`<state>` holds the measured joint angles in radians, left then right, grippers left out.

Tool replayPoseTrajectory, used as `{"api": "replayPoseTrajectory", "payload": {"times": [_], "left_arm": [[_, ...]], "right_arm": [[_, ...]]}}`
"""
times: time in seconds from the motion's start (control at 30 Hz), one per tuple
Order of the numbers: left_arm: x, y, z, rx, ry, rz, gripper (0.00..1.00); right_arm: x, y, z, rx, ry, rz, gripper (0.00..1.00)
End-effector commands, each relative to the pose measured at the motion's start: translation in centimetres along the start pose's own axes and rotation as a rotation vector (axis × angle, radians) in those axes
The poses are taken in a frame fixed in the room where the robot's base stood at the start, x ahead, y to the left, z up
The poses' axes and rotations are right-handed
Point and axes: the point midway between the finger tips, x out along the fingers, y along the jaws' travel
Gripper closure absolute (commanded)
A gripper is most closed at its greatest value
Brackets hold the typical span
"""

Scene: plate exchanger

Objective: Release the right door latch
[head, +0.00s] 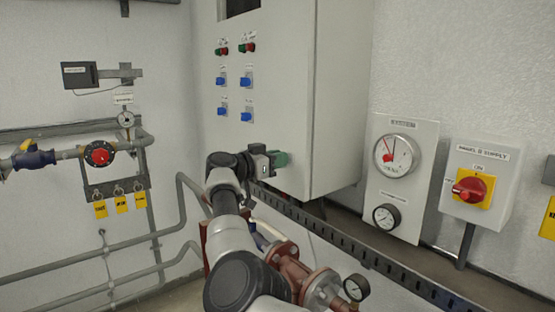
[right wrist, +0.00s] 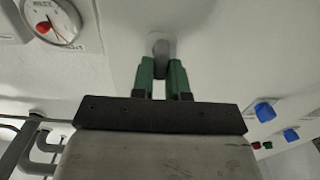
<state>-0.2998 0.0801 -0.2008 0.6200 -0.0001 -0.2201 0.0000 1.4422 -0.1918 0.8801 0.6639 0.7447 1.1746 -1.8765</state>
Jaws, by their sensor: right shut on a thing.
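The right door latch (right wrist: 161,47) is a small grey handle on a pale plate on the cabinet door, seen in the right wrist view. My right gripper (right wrist: 162,68) has green fingers, one on each side of the latch, shut on it. In the head view my right gripper (head: 281,158) is against the right part of the front of the grey cabinet (head: 290,60), and it hides the latch there. The cabinet door looks closed. My left gripper is not in view.
Blue switches (head: 246,82) and small red and green buttons (head: 247,47) sit on the cabinet front. Below are a dark slotted rail (head: 345,247) and red pipework (head: 292,268). A gauge panel (head: 398,210) and a red rotary switch (head: 469,189) are to the right.

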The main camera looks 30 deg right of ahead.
Motion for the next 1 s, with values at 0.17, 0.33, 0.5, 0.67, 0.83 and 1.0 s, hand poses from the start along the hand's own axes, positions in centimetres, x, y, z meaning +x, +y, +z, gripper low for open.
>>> {"api": "replayPoseTrajectory", "payload": {"times": [0.17,0.33,0.5,0.67,0.83,1.0], "left_arm": [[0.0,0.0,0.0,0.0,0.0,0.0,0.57],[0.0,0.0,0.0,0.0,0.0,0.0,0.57],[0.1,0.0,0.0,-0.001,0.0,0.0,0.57],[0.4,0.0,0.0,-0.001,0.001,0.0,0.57],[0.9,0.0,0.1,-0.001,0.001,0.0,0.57],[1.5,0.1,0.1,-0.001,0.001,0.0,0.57]], "right_arm": [[0.0,0.0,0.0,0.031,0.0,0.0,1.0],[0.0,0.1,0.0,0.111,0.0,0.0,1.0],[0.0,0.2,0.1,0.242,0.001,-0.001,1.0],[0.0,0.4,0.1,0.393,0.0,-0.001,1.0],[0.0,0.6,0.2,0.556,0.001,-0.002,1.0],[0.0,0.7,0.4,0.716,0.001,-0.001,1.0]]}}
